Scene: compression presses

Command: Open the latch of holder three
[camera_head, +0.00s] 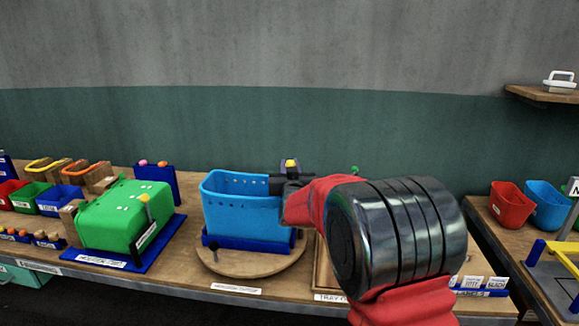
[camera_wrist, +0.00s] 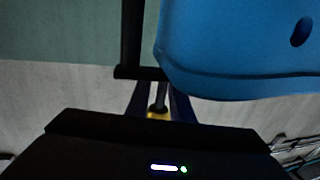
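A blue bin (camera_head: 240,205) sits in a blue holder base on a round wooden turntable (camera_head: 255,262). A dark bracket with a yellow tip (camera_head: 290,163) stands up behind its right end. My gripper (camera_head: 280,185) is at the bin's right end, just below that yellow tip. In the wrist view the bin (camera_wrist: 235,60) fills the upper right. A grey rod with a yellow end (camera_wrist: 158,112) shows between two dark blue pieces, partly hidden by a black housing. A black bar (camera_wrist: 130,45) stands left of the bin. I cannot make out my fingers or any contact, nor read the holder's number.
A green bin on a blue base (camera_head: 125,215) stands to the left, with small bins beyond it. A wooden tray is partly hidden behind my arm. Red (camera_head: 510,205) and blue (camera_head: 546,205) bins stand on the right bench. A shelf (camera_head: 545,94) hangs upper right.

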